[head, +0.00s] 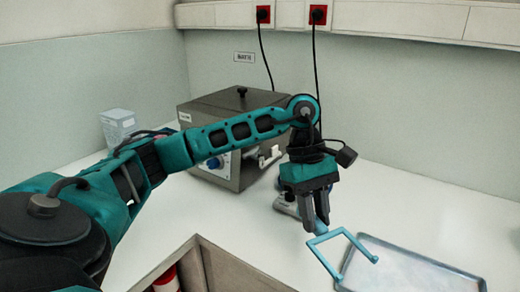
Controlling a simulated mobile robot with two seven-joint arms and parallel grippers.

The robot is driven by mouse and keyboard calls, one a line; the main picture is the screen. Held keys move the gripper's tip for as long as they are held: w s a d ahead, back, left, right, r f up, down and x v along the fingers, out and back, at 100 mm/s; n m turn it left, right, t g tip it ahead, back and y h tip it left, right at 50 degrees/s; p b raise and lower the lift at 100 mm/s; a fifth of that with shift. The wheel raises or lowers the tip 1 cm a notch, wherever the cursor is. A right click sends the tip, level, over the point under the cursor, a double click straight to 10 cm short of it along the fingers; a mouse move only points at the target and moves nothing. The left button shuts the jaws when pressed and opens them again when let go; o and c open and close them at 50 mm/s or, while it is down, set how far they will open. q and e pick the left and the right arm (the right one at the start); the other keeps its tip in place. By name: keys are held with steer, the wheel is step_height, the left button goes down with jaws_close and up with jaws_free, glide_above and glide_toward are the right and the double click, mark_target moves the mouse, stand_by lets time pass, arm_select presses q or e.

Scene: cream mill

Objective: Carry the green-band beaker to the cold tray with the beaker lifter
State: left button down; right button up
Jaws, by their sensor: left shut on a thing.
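My left gripper (316,226) is shut on the light-blue beaker lifter, whose open, three-sided frame (328,236) hangs below and to the right of the fingers. The frame looks empty, tilted and a little above the counter. The flat, pale blue-grey cold tray (405,272) lies at the lower right, next to the frame, and its bare surface looks empty. I cannot make out the green-band beaker. My right gripper is not in view.
A grey metal box-shaped device (232,177) with a blue knob stands behind my left arm. A pale grey object (287,206) is partly hidden behind my left gripper. A whitish box (118,127) stands at the back left. An open bin edge (205,243) is at the front, with a red-and-white item (166,280) inside.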

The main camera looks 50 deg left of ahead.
arm_select(q)
steer(key=s+a+r+n+t+y, duration=0.25)
steer(key=a+r+n, duration=0.3)
steer(key=n, duration=0.55)
steer(key=s+a+r+n+t+y, duration=0.15)
steer(key=a+r+n+t, duration=0.35)
steer(key=n, duration=0.6)
steer(key=shift+w+f+g+b, duration=0.75)
steer(key=shift+w+f+b, duration=0.45)
steer(key=shift+f+b, duration=3.1)
steer(key=w+a+p, duration=0.1)
steer(key=w+p, duration=0.6)
steer(key=w, duration=0.3)
steer(key=shift+a+f+y+p, duration=0.15)
steer(key=shift+a+y+p, duration=0.1)
steer(key=shift+y+p, duration=0.15)
